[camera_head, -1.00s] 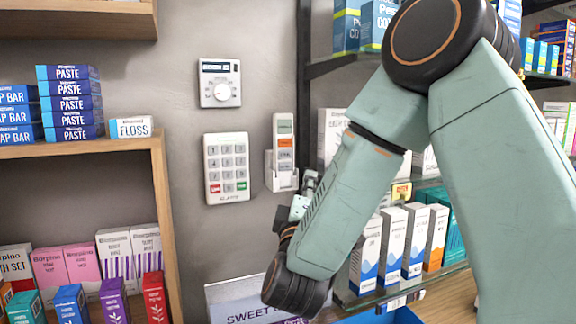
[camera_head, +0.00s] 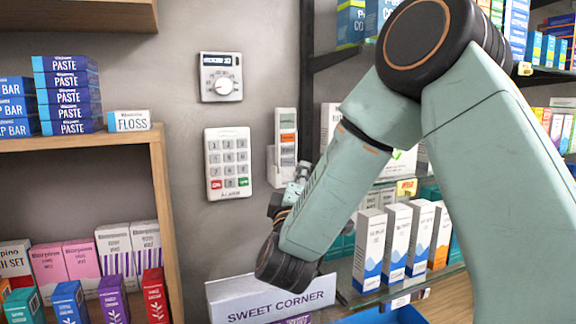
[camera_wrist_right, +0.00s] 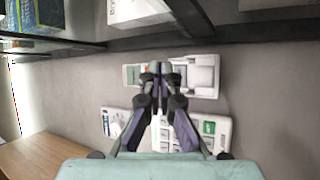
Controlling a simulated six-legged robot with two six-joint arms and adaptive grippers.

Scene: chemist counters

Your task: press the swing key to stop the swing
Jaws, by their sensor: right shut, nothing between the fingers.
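A slim white remote (camera_head: 286,135) with coloured keys or labels, one of them orange, stands upright in a white wall holder (camera_head: 274,168). I cannot read which key is the swing key. My right gripper (camera_head: 303,168) is close to the holder's lower right side in the head view, partly hidden by my wrist. In the right wrist view my right gripper (camera_wrist_right: 155,72) is shut and empty, its fingertips in front of the remote (camera_wrist_right: 132,75) and hiding its middle. The holder (camera_wrist_right: 203,75) shows to their right. I cannot tell whether the tips touch a key. My left gripper is out of view.
A keypad (camera_head: 228,163) and a dial control (camera_head: 221,77) are on the wall left of the remote. A dark shelf post (camera_head: 307,90) stands close on its right. Boxes (camera_head: 390,240) fill the glass shelf beyond my arm. A "SWEET CORNER" sign (camera_head: 270,300) is below.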

